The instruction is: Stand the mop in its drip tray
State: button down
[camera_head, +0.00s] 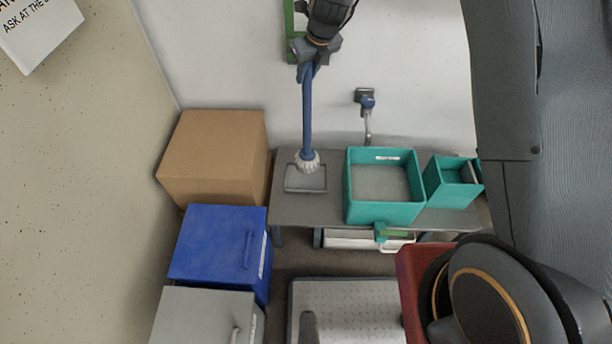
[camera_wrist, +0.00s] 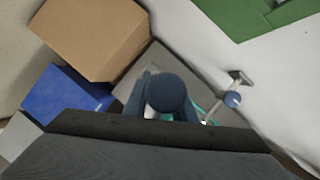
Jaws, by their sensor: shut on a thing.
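The mop (camera_head: 307,118) has a blue handle and a whitish head, and stands about upright in the head view. Its head is over or in the grey drip tray (camera_head: 305,185), a shallow square tray at the left end of the grey table; I cannot tell whether it touches the tray floor. My gripper (camera_head: 307,70) is shut on the top part of the handle. In the wrist view the round blue end of the mop handle (camera_wrist: 166,92) shows between the fingers and hides most of what lies below.
A teal bin (camera_head: 384,213) and a smaller teal box (camera_head: 455,193) stand on the table (camera_head: 336,210) right of the tray. A wall tap (camera_head: 367,105) is behind. A cardboard box (camera_head: 212,155), a blue box (camera_head: 215,245) and a grey box (camera_head: 200,318) stand at the left.

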aim_at(306, 99)
jog(key=f, duration=0.6)
jog(key=f+b, duration=0.1)
jog(key=f, duration=0.3)
jog(key=shift+w+a, duration=0.1)
jog(key=shift+w, duration=0.25)
jog(key=shift+f, duration=0.1)
jog(key=c, duration=1.5)
grip_release()
jog(key=v, duration=1.1)
jog(key=shift+s+p, duration=0.1)
jog(key=shift+p, duration=0.2)
jog(key=shift+s+r, duration=0.15)
jog(key=shift+r, duration=0.4)
